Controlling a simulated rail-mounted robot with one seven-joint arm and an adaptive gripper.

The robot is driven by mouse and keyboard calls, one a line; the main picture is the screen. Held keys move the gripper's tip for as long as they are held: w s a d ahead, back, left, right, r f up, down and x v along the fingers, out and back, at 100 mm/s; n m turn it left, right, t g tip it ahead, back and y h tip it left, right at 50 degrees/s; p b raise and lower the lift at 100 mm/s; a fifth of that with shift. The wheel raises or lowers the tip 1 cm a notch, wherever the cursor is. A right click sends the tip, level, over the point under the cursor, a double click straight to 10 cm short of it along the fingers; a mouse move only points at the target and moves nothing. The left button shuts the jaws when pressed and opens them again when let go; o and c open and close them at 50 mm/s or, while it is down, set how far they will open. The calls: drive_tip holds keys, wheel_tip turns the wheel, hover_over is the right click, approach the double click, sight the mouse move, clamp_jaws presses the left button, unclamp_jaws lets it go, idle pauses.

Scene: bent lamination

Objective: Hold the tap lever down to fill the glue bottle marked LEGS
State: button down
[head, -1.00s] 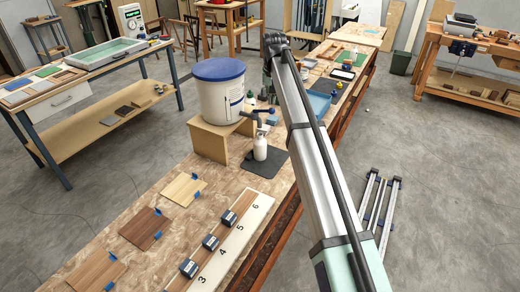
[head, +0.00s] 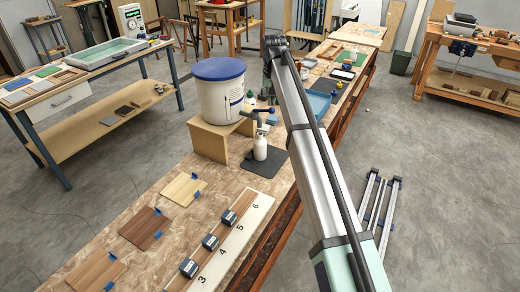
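A large white glue tub (head: 218,100) with a blue lid stands on a wooden stand (head: 210,142). Its dark tap (head: 249,116) sticks out to the right, with a small blue part at the lever (head: 266,111). A white bottle (head: 260,149) stands upright below the tap, on a dark mat (head: 266,165). Its marking is not readable, and I cannot tell whether glue is flowing. My gripper (head: 268,96) is small and dark, close above and beside the tap lever. Its fingers are too small to make out, and contact with the lever is unclear.
Wood samples (head: 146,228) with blue tabs lie on the bench's near left. A white numbered board (head: 232,240) with blue-black blocks lies at the front. A blue tray (head: 318,104) and small items lie behind my arm.

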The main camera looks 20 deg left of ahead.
sight(271, 109)
drive_tip(key=shift+f+b, duration=0.55)
drive_tip(key=shift+f, duration=1.6)
drive_tip(key=shift+r, duration=0.1)
idle(3.2)
wheel_tip(271, 109, up, 8)
drive_tip(key=p, duration=0.4)
